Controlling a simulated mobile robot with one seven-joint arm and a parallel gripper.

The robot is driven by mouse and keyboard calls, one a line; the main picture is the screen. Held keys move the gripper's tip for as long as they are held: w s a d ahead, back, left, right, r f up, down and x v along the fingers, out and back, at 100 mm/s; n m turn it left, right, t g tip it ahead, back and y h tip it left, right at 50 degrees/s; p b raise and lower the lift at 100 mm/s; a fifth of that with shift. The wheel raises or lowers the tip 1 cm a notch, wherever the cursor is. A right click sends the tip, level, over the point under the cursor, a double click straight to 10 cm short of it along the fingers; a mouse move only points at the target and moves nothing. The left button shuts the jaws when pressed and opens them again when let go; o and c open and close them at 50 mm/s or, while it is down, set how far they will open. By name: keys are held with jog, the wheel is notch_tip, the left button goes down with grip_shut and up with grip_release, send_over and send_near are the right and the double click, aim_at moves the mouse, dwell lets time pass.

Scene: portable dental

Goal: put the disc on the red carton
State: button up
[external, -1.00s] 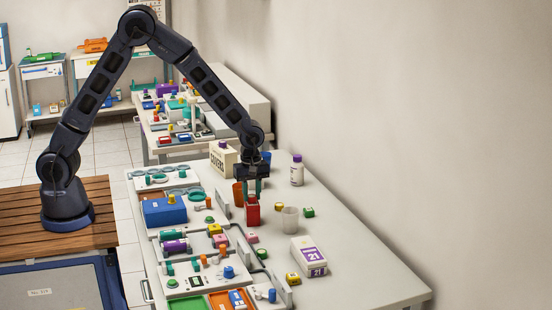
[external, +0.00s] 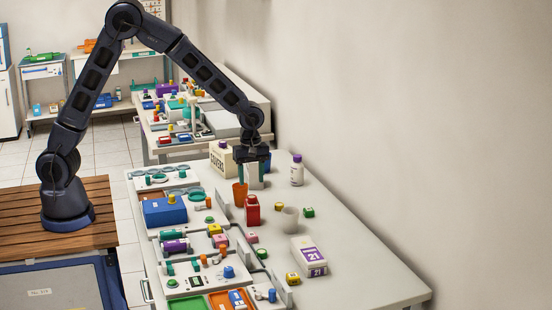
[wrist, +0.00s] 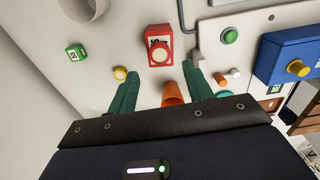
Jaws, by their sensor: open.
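The red carton (external: 252,216) stands upright on the grey table. In the wrist view I look down on the carton (wrist: 152,31), which shows part of a white label on top. A round red-orange disc (wrist: 159,53) appears to rest on its top, toward my gripper's side. My gripper (external: 254,184) is above and behind the carton, its teal fingers spread with nothing between them. In the wrist view the gripper (wrist: 157,75) has its fingertips apart, clear of the carton and disc.
An orange cup (external: 239,194) stands close behind the carton, below my fingers. A pale cup (external: 290,218), a yellow piece (external: 279,206) and a green box (external: 308,212) are to the right. A white bottle (external: 297,171) stands farther back. Trays and a blue box (external: 165,210) crowd the left.

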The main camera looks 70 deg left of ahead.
aim_at(252, 197)
jog(key=s+a+r+m+t, duration=0.1)
jog(key=s+a+r+m, duration=0.35)
jog(key=s+r, duration=0.55)
jog(key=s+a+r+m+t, duration=0.1)
jog(key=s+a+r+m, duration=0.35)
jog(key=s+r, duration=0.55)
jog(key=s+a+r+m+t, duration=0.1)
jog(key=s+m, duration=0.3)
jog(key=s, duration=0.5)
jog(key=s+a+r+m+t, duration=0.1)
jog(key=s+a+r+m, duration=0.2)
jog(key=s, duration=0.7)
jog(key=shift+s+a+r+m+t, duration=0.35)
jog(key=shift+a+m, duration=0.2)
jog(key=shift+m, duration=0.45)
